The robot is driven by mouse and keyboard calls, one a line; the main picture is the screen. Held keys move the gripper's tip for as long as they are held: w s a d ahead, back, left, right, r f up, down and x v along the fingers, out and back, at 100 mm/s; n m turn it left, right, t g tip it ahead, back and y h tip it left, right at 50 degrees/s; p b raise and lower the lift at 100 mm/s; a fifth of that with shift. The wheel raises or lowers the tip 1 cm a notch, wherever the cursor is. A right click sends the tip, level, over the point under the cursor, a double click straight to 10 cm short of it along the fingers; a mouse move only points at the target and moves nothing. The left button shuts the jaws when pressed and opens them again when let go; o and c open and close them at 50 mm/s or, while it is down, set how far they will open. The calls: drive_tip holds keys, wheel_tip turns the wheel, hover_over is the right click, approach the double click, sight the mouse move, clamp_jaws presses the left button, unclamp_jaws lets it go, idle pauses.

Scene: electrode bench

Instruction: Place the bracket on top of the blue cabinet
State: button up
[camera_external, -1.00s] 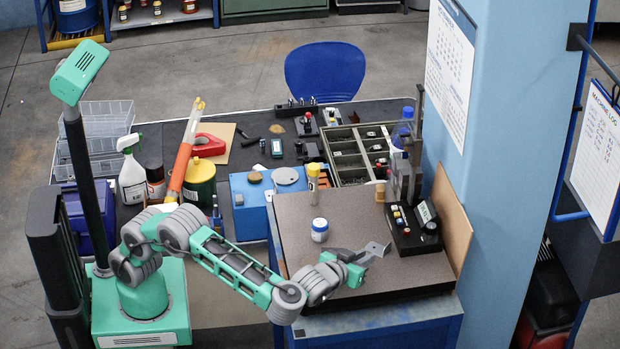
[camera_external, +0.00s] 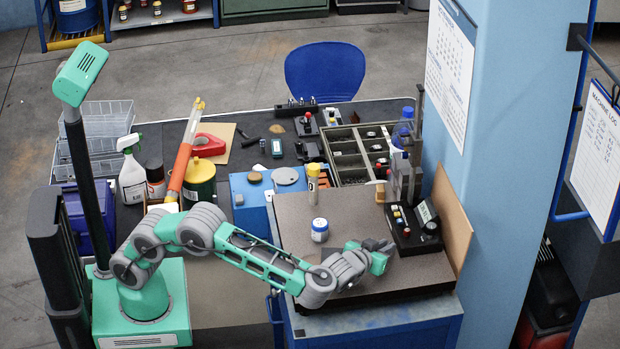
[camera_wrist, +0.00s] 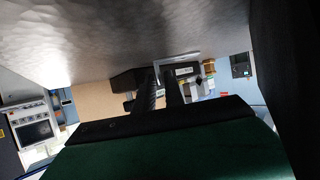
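The bracket is a small light-grey angled metal piece at the fingertips of my gripper (camera_wrist: 164,88); in the wrist view the bracket (camera_wrist: 180,57) shows as a thin L-shaped edge. In the external view my gripper (camera_external: 382,249) is over the right part of the dark granite plate, and the bracket there is small and partly hidden. The fingers appear closed on it, with a narrow gap between them. Whether it touches the plate is unclear. A blue cabinet (camera_external: 385,325) stands under the granite plate (camera_external: 340,215), its blue top edge showing in front.
A black control box (camera_external: 412,236) and a grey upright instrument stand right of my gripper. A smaller blue box (camera_external: 250,205) is left of the plate. The plate's middle is fairly clear.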

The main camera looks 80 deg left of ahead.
drive_tip(key=shift+w+a+f, duration=0.1)
drive_tip(key=shift+w+a, duration=0.05)
clamp_jaws()
idle(1.5)
